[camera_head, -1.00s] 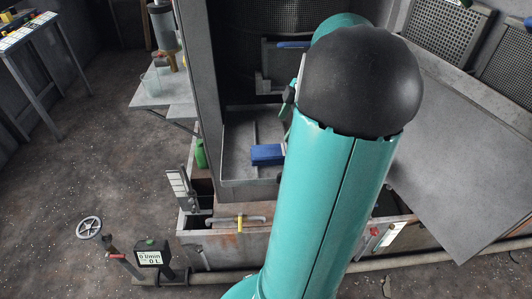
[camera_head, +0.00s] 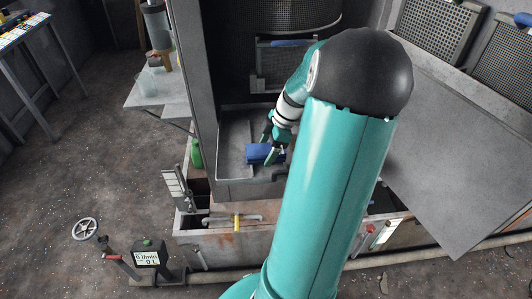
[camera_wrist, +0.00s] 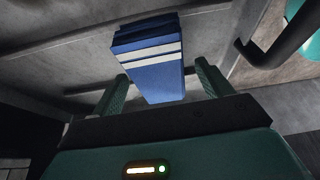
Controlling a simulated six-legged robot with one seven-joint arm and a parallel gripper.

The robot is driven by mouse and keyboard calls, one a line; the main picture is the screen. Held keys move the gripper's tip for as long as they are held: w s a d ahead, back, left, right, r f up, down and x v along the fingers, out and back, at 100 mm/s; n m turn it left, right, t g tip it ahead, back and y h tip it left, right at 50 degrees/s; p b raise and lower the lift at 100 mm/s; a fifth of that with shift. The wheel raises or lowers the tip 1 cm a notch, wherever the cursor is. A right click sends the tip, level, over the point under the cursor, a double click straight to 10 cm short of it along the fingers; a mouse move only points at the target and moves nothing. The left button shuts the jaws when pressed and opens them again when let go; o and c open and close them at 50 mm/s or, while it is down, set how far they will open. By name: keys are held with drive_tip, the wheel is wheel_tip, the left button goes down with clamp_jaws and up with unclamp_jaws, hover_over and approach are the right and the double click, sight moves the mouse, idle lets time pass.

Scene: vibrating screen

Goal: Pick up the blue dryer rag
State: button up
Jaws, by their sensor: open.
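The blue dryer rag (camera_head: 258,153) lies folded in the grey tray (camera_head: 232,172) of the machine, left of my arm. In the wrist view the rag (camera_wrist: 155,60) is a blue stack with white stripes, and its near end reaches between my fingers. My gripper (camera_head: 272,143) is at the rag in the head view, partly overlapping it. In the wrist view my gripper (camera_wrist: 162,82) is open, with one finger on each side of the rag and a gap on both sides. Whether the fingers reach down past its top cannot be told.
A dark curved pipe (camera_wrist: 285,45) is close to the right of the fingers. A green bottle (camera_head: 196,153) stands left of the tray. A yellow-handled valve (camera_head: 237,221) sits in front below. A blue handle (camera_head: 290,43) is on the machine above.

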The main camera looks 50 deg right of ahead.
sight(263, 150)
drive_tip(key=c, duration=1.1)
drive_tip(key=shift+o, duration=0.2)
drive_tip(key=shift+r, duration=0.2)
drive_tip(key=shift+r, duration=0.3)
wheel_tip(263, 150, up, 2)
drive_tip(key=shift+r, duration=0.1)
drive_tip(key=s+a+r, duration=0.2)
drive_tip(key=s+r, duration=0.3)
drive_tip(key=s, duration=0.1)
drive_tip(key=s+a+r, duration=0.2)
drive_tip(key=s+r, duration=0.3)
drive_tip(key=s, duration=0.2)
drive_tip(key=shift+a, duration=0.35)
drive_tip(key=shift+s, duration=0.1)
